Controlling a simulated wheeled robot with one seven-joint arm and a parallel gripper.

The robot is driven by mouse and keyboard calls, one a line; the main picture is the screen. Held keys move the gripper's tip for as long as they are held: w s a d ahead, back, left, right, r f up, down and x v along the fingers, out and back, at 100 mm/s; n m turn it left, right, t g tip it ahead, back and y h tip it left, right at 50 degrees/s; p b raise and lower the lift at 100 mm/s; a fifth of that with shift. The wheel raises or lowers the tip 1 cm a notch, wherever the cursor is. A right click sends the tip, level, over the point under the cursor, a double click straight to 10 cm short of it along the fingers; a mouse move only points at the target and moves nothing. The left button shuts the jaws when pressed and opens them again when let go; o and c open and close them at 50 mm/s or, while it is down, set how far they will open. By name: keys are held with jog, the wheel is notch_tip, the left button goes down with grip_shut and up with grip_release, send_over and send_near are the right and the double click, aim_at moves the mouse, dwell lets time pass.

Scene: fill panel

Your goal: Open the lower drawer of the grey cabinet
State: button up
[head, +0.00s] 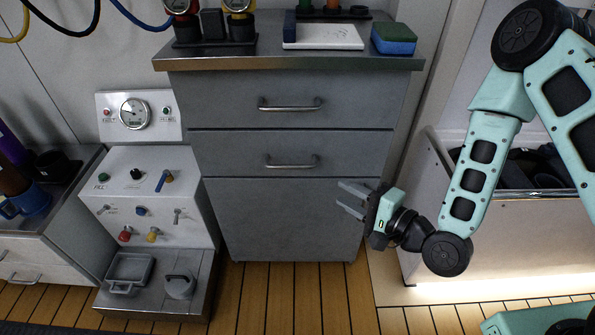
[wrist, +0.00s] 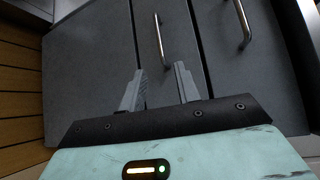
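The grey cabinet (head: 285,225) has two drawers above a plain lower panel. The lower drawer (head: 350,150) looks shut and carries a horizontal metal bar handle (head: 292,166). My gripper (head: 352,198) is open and empty, in front of the cabinet, right of and below that handle in the head view. In the wrist view my two fingers (wrist: 160,78) are spread, and the lower drawer's handle (wrist: 158,38) lies ahead, in line with the gap between them. It is not between the fingers. The upper drawer's handle (wrist: 243,24) shows farther right there.
The upper drawer (head: 230,92) is shut. The cabinet top (head: 270,58) bears a sponge (head: 393,38), a white board (head: 325,37) and gauges. A white control panel (head: 150,195) stands left. An open bin (head: 450,215) stands right, behind my arm. Wooden floor in front is clear.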

aim_at(294, 165)
jog(key=b+x, duration=0.4)
jog(key=x, duration=1.2)
jog(key=shift+w+a, duration=0.15)
grip_shut()
